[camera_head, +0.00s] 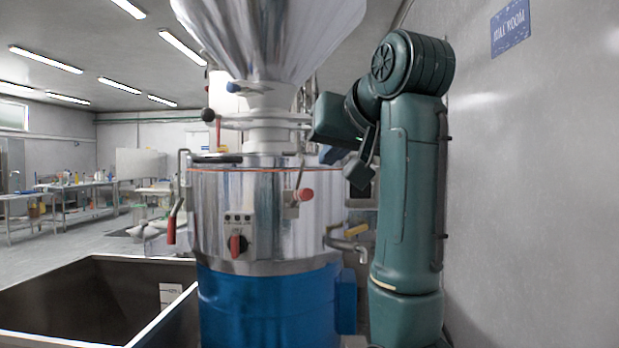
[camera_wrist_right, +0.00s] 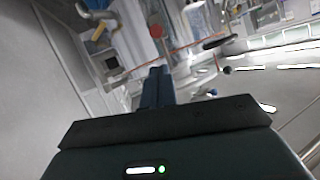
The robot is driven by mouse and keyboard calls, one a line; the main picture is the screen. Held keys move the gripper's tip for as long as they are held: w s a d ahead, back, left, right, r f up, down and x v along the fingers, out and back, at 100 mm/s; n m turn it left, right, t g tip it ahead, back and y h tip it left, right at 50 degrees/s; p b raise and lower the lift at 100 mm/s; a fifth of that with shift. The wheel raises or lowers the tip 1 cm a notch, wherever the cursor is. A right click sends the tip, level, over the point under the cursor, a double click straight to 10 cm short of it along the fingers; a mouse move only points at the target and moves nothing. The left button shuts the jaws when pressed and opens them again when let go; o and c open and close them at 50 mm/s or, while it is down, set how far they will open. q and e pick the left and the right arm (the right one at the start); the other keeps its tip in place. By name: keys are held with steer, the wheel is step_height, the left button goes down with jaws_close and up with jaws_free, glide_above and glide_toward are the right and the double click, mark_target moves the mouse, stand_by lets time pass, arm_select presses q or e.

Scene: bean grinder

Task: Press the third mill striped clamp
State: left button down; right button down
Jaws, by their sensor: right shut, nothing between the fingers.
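The mill (camera_head: 265,215) is a shiny steel drum on a blue base with a steel hopper above. I cannot tell which fitting is the third striped clamp. My right gripper (camera_head: 330,155) is at the mill's upper right, beside the drum's top edge. Its blue fingers are shut and empty in the wrist view (camera_wrist_right: 157,86); contact with the mill cannot be told. My left gripper is out of view.
A red dial (camera_head: 238,244) and a yellow-handled spout (camera_head: 350,238) are on the drum. A black handle (camera_head: 215,158) lies along its top left. A dark open bin (camera_head: 60,285) stands at lower left. A grey wall (camera_head: 540,180) is close on the right.

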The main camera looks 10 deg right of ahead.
mark_target(300, 199)
steer(key=x, duration=1)
steer(key=shift+f, duration=0.15)
